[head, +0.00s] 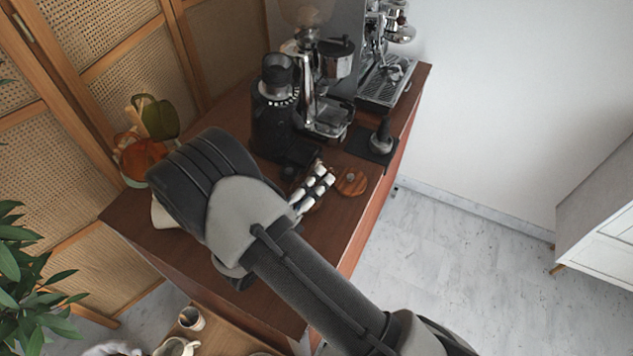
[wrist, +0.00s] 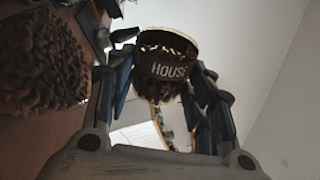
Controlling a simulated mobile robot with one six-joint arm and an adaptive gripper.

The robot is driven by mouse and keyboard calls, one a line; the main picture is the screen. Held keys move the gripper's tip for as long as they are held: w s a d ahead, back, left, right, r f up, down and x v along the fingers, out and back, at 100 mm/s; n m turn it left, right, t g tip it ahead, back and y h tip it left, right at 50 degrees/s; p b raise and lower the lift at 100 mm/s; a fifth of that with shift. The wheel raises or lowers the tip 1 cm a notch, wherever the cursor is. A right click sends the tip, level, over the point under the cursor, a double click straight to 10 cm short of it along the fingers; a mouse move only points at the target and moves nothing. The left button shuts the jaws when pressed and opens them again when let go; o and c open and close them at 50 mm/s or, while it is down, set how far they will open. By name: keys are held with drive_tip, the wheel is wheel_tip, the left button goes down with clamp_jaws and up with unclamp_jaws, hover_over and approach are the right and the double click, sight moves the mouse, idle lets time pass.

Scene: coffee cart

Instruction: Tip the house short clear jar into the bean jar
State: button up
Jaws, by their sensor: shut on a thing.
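The house short clear jar (wrist: 174,71) shows in the wrist view, with a dark band lettered HOUSE, a pale rim and dark brown beans in its lower part. My gripper (wrist: 166,82) is shut on it, one finger at each side. The band reads upright in this picture; I cannot tell the jar's true tilt. A mass of brown beans (wrist: 42,65) fills the left edge, apart from the held jar; it may be in the bean jar, but no jar wall is clear.
A potted plant (head: 145,155) stands at the left. A lower surface holds cups (head: 191,318). Open floor lies at right.

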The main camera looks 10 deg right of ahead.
drive_tip(key=shift+d+f+n+p, duration=0.4)
drive_tip(key=shift+n+p, duration=0.25)
drive_tip(key=shift+n, duration=0.45)
drive_tip(key=shift+w+a+r+n+t+p, duration=0.15)
drive_tip(key=shift+n+t+p, duration=0.15)
drive_tip(key=shift+n, duration=0.3)
drive_tip(key=shift+d+r+n+t+p, duration=0.1)
drive_tip(key=shift+n+t+p, duration=0.1)
drive_tip(key=shift+n+p, duration=0.3)
drive_tip(key=shift+w+a+r+n+t+p, duration=0.1)
drive_tip(key=shift+a+r+n+t+p, duration=0.1)
drive_tip(key=shift+n, duration=0.45)
drive_tip(key=shift+w+a+r+n+t+p, duration=0.15)
drive_tip(key=shift+n+p, duration=0.1)
drive_tip(key=shift+n, duration=0.45)
drive_tip(key=shift+a+r+n+t+p, duration=0.1)
drive_tip(key=shift+r+n+t+p, duration=0.1)
drive_tip(key=shift+n, duration=0.45)
drive_tip(key=shift+y, duration=0.3)
drive_tip(key=shift+w+a+r+n, duration=0.1)
drive_tip(key=shift+n, duration=0.2)
